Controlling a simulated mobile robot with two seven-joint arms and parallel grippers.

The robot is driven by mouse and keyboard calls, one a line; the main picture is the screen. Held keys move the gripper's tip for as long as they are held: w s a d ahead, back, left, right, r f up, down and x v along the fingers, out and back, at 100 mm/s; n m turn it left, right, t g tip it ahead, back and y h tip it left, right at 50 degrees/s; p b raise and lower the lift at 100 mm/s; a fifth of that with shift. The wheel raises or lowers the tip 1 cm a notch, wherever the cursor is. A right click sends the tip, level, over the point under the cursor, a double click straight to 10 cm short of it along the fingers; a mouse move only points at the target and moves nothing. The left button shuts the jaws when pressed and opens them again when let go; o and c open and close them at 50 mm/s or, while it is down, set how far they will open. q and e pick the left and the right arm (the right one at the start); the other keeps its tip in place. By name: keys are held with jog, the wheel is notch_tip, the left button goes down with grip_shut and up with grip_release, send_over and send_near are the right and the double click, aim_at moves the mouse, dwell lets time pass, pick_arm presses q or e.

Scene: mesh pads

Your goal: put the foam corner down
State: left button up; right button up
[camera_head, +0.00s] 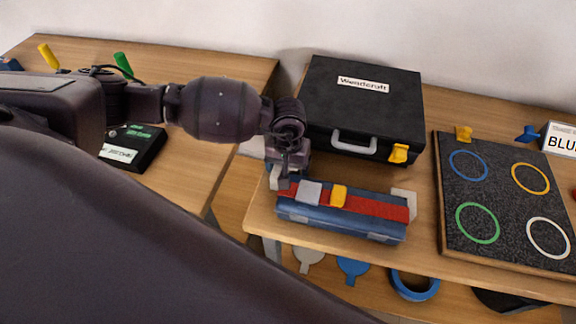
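My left gripper (280,178) is at the left end of a blue case (340,221) with a red strap (372,206). A small pale piece shows at its fingertips, against the case's left end; I cannot tell whether it is a foam corner or part of the gripper, nor whether the fingers are shut on it. A whitish foam corner (405,199) is at the right end of the case. The strap has a grey buckle (309,193) and a yellow piece (338,196). My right gripper is not in view.
Behind the case stands a black toolbox (364,103) labelled "Woodcraft" with a yellow latch (398,153). To the right lies a dark board (505,198) with coloured rings. A gap separates this table from the left table (190,185). My own arm covers the lower left.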

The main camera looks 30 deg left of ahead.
pick_arm(q)
jog(key=shift+o, duration=0.4)
jog(key=shift+r, duration=0.3)
notch_tip(320, 180, up, 12)
jog(key=shift+f, duration=0.2)
dwell(0.5)
